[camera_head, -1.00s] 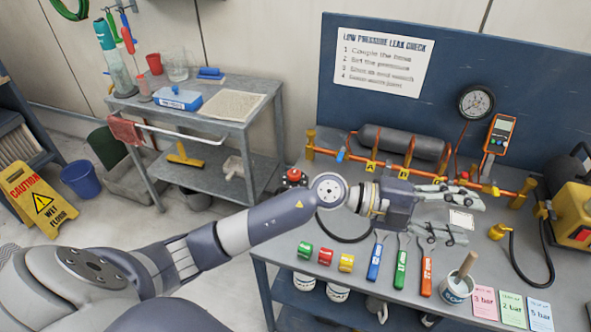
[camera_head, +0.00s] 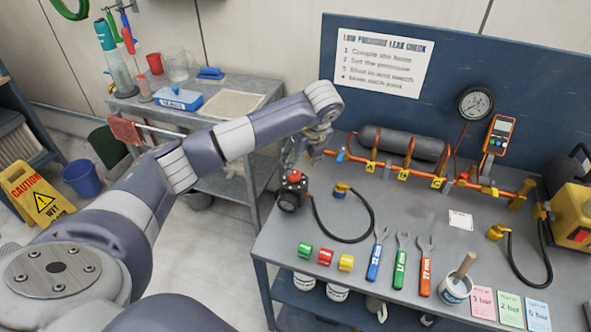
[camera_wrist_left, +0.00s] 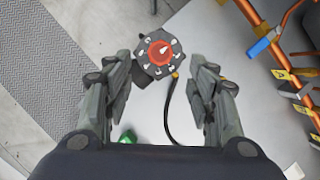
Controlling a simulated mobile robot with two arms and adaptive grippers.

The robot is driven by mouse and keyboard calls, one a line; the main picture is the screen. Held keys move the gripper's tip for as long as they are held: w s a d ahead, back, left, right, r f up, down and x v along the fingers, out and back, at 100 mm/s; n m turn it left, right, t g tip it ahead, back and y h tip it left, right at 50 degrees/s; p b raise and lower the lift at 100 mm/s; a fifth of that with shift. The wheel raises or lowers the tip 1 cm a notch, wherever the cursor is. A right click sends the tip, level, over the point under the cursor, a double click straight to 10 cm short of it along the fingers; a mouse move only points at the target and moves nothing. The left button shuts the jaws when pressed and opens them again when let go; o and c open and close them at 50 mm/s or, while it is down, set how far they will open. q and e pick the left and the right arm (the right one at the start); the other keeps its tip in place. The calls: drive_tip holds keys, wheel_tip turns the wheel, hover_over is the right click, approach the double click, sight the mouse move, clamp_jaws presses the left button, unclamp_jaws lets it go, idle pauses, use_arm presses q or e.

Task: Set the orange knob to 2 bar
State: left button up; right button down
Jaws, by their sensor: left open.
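The orange-red knob (camera_head: 294,176) sits on top of a dark regulator body (camera_head: 289,199) at the left edge of the workbench. In the left wrist view the knob (camera_wrist_left: 160,53) is seen from above, ringed by a dark dial with white numerals too small to read surely. A light pointer mark shows on the knob. My left gripper (camera_head: 292,160) is above the regulator. In the wrist view its open fingers (camera_wrist_left: 163,72) stand on either side of and short of the knob, apart from it. My right gripper is not in view.
A black hose (camera_head: 345,238) runs from the regulator to a brass fitting (camera_head: 341,188). An orange pipe with valves (camera_head: 405,173) lies behind. Wrenches (camera_head: 400,262), coloured rings (camera_head: 325,257) and pressure cards (camera_head: 511,308) lie along the front. A grey cart (camera_head: 245,117) stands left.

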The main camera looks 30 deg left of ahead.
sight(294, 174)
use_arm(q)
drive_tip(key=p+x, duration=0.1)
drive_tip(key=x, duration=0.7)
drive_tip(key=shift+f+p, duration=0.15)
drive_tip(key=shift+p, duration=0.2)
drive_tip(key=c, duration=1)
